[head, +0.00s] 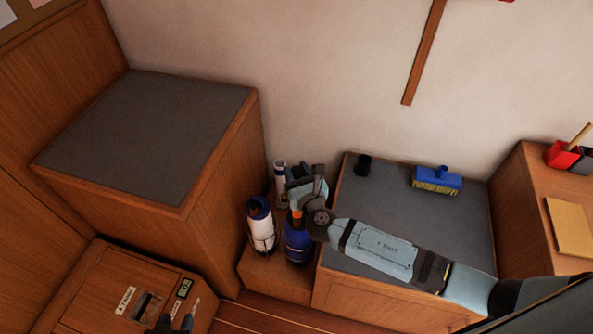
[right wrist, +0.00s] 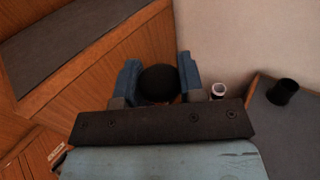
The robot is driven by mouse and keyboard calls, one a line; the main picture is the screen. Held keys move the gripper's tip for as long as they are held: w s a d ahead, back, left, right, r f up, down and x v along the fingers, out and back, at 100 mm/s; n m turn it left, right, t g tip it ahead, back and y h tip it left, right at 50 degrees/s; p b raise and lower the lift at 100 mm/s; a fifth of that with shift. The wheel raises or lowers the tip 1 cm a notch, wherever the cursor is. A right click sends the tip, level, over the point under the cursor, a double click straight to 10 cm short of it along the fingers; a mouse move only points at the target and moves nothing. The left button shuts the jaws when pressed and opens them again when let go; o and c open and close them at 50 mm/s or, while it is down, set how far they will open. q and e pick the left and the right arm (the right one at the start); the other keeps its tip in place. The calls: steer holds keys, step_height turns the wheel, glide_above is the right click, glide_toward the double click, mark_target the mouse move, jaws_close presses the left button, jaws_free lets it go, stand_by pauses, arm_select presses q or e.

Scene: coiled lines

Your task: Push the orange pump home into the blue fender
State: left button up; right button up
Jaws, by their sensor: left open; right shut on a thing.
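The blue fender (head: 298,246) stands upright on a low wooden ledge in the head view. A small orange part of the pump (head: 296,215) shows just above its top; how deep it sits I cannot tell. My right gripper (head: 300,188) is above the fender, shut on the pump. In the right wrist view, a round black end (right wrist: 159,83) is between the two blue fingers of this gripper (right wrist: 159,80), hiding what is below. My left gripper (head: 178,323) is open and empty at the bottom edge of the head view, away from the fender.
A white fender with a blue top (head: 261,226) stands close on the left, and a white cylinder (head: 280,178) behind. A grey-topped bench (head: 350,225) on the right carries a blue brush (head: 437,180) and a black cup (head: 363,165). A tall box (head: 150,130) is left.

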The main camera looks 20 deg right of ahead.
steer(key=shift+f+b, duration=0.85)
steer(key=shift+f, duration=0.2)
stand_by(0.4)
steer(key=o, duration=1.1)
steer(key=s, duration=0.4)
steer(key=s+b, duration=0.1)
steer(key=s, duration=0.9)
steer(key=shift+d, duration=0.4)
